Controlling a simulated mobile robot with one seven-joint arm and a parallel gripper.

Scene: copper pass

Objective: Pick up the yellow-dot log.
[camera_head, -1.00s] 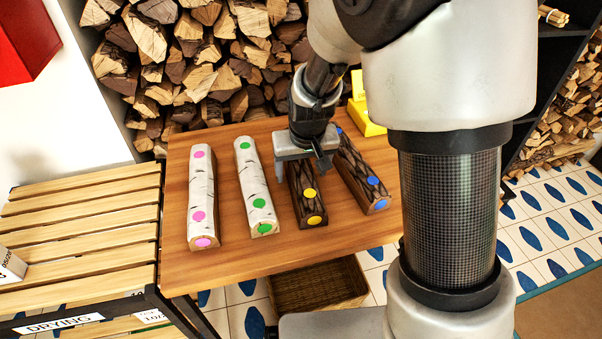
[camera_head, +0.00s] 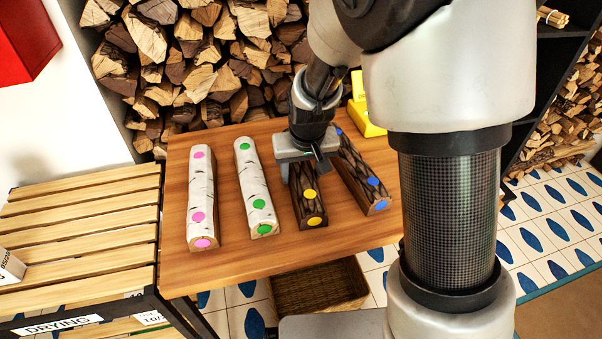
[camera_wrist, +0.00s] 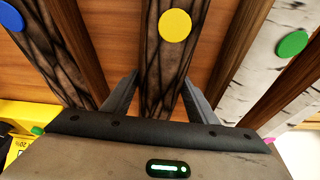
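The yellow-dot log (camera_head: 309,207) is dark-barked, with yellow dots on its top and near end. It lies on the wooden table between the green-dot and blue-dot logs. My gripper (camera_head: 303,172) is over its middle and hides its far part. In the wrist view, the yellow-dot log (camera_wrist: 164,62) runs between the two fingers of my gripper (camera_wrist: 160,85). The fingers are spread, one on each side of the log. No firm contact shows.
Beside it lie the pale green-dot log (camera_head: 256,190), the pale pink-dot log (camera_head: 202,195) and the dark blue-dot log (camera_head: 362,175). A yellow stand (camera_head: 367,118) is at the table's back right. The wooden table (camera_head: 230,262) is clear in front.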

